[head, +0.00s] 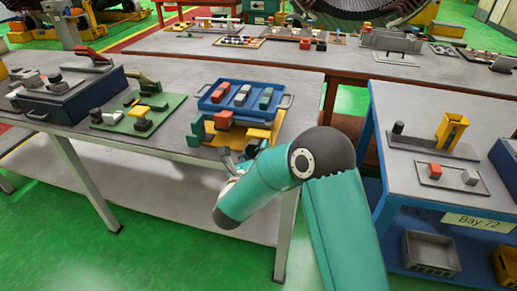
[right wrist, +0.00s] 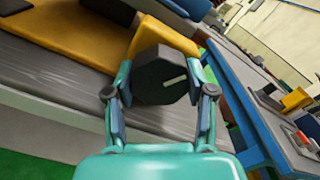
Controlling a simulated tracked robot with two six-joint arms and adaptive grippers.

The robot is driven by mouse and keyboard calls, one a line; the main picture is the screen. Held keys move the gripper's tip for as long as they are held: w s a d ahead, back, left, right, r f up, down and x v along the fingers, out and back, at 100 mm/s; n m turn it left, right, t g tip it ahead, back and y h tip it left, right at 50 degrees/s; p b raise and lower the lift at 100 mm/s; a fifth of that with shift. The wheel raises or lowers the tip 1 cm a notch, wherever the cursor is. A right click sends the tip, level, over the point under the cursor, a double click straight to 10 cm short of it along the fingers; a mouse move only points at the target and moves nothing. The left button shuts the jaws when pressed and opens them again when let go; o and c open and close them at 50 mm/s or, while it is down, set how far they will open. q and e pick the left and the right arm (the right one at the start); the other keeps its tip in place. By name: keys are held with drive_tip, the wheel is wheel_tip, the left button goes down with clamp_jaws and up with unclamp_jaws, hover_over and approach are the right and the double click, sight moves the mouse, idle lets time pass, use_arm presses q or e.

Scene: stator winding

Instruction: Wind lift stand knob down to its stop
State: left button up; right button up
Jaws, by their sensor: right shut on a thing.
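The lift stand (head: 262,134) is yellow and stands at the front edge of the grey workbench, with a blue tray (head: 213,104) on top. In the right wrist view its yellow body (right wrist: 150,35) is behind the knob. The knob (right wrist: 160,70) is dark and many-sided, with a white line on its face. My right gripper (right wrist: 163,88) is shut on the knob, one finger on each side. In the head view my right gripper (head: 228,158) reaches the stand's front, and the knob cannot be made out there. My left gripper is not in view.
The tray carries several coloured blocks. A red block (head: 223,119) and a green block (head: 196,133) are at the stand's left. A green fixture board (head: 165,115) lies further left. A blue-framed table (head: 400,178) with parts stands to the right, across a gap.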

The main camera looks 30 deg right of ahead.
drive_tip(key=n, duration=0.2)
drive_tip(key=n+p, duration=0.1)
drive_tip(key=n, duration=0.3)
drive_tip(key=shift+a+f+p, duration=0.2)
drive_tip(key=shift+a+p, duration=0.05)
drive_tip(key=shift+p, duration=0.1)
drive_tip(key=shift+n, duration=0.3)
drive_tip(key=o, duration=0.9)
drive_tip(key=shift+a, duration=0.1)
drive_tip(key=shift+s, duration=0.1)
drive_tip(key=shift+s+a+f, duration=0.1)
drive_tip(key=shift+s+a, duration=0.1)
drive_tip(key=shift+a, duration=0.1)
drive_tip(key=v, duration=1.1)
drive_tip(key=shift+s+r, duration=0.1)
drive_tip(key=shift+r, duration=0.15)
